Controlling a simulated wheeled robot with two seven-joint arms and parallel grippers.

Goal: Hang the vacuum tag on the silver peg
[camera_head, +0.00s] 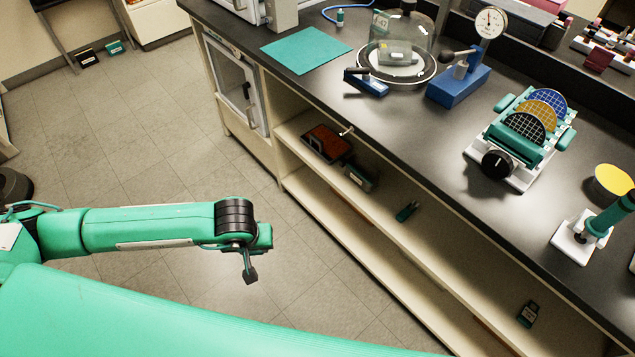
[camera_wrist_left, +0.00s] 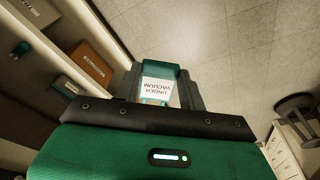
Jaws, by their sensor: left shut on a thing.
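A small pale metallic peg (camera_head: 346,131) sticks out at the bench's front edge, above the shelves. My right gripper is not in view.
The dark bench top (camera_head: 430,135) carries a glass bell jar (camera_head: 410,35), a blue-based dial gauge (camera_head: 460,85) and a wafer rack (camera_head: 520,135). Open shelves (camera_head: 375,220) below hold boxes, including a brown one (camera_head: 326,143). The floor between arm and bench is clear.

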